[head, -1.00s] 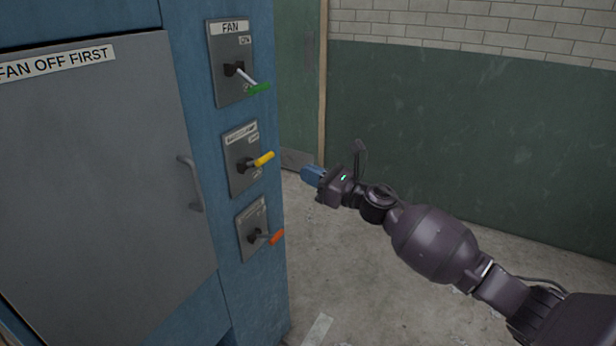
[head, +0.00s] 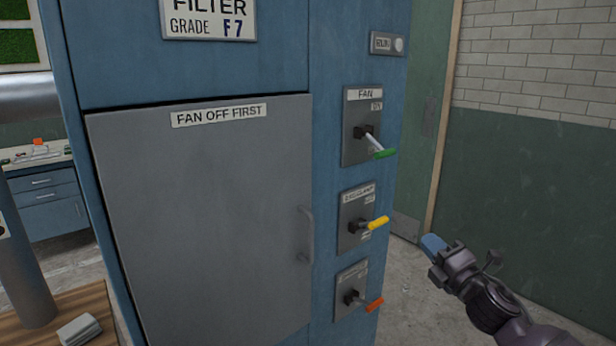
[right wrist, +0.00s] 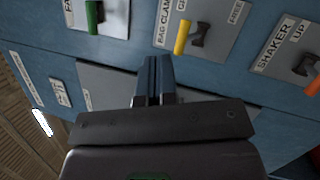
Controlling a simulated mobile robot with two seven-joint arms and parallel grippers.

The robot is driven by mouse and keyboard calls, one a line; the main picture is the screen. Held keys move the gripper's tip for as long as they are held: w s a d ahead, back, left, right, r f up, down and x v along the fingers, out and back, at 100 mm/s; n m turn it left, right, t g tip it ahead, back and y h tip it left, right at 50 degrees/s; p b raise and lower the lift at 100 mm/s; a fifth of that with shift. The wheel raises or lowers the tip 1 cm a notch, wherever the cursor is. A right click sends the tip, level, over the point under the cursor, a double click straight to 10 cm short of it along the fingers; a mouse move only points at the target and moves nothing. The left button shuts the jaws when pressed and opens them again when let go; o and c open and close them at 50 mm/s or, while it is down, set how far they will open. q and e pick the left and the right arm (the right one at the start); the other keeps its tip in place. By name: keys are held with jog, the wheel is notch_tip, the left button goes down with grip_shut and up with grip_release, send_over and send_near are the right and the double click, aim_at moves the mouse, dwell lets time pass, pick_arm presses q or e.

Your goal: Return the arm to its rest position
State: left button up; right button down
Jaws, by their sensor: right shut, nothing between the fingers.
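My right gripper (head: 433,246) is at the lower right of the head view, to the right of the blue cabinet and apart from it. Its blue fingers are closed together with nothing between them, as the right wrist view (right wrist: 153,80) also shows. The arm behind it runs off the bottom right. The cabinet's side panel carries a green-tipped fan lever (head: 383,153), a yellow-tipped lever (head: 377,223) and an orange-tipped lever (head: 374,304), one above another. The gripper touches none of them. My left gripper is not in view.
The blue cabinet (head: 330,60) has a grey door (head: 200,220) labelled "FAN OFF FIRST", with a handle (head: 307,236). A "RUN" lamp (head: 398,45) is at the top. A blue drawer unit (head: 45,205) stands at the left. Open floor (head: 405,300) lies right of the cabinet.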

jog(key=s+f+m+g+h, duration=0.1)
jog(key=s+f+m+h, duration=0.2)
jog(key=s+f+m, duration=0.45)
jog(key=s+f+m+g+h, duration=0.25)
jog(key=s+f+m, duration=0.25)
jog(key=f+m, duration=0.5)
jog(key=s+f+m+g+h, duration=0.1)
jog(key=s+f+m+g, duration=0.1)
jog(key=s+f, duration=0.5)
jog(key=s+d+f+m+g+h, duration=0.1)
jog(key=s+f+m, duration=0.4)
jog(key=s, duration=1.1)
notch_tip(320, 180, down, 4)
jog(key=shift+d+r+g+h, duration=0.25)
jog(key=shift+g+h, duration=0.2)
jog(key=shift+g, duration=0.3)
jog(key=shift+a+m, duration=0.1)
jog(key=shift+m, duration=0.15)
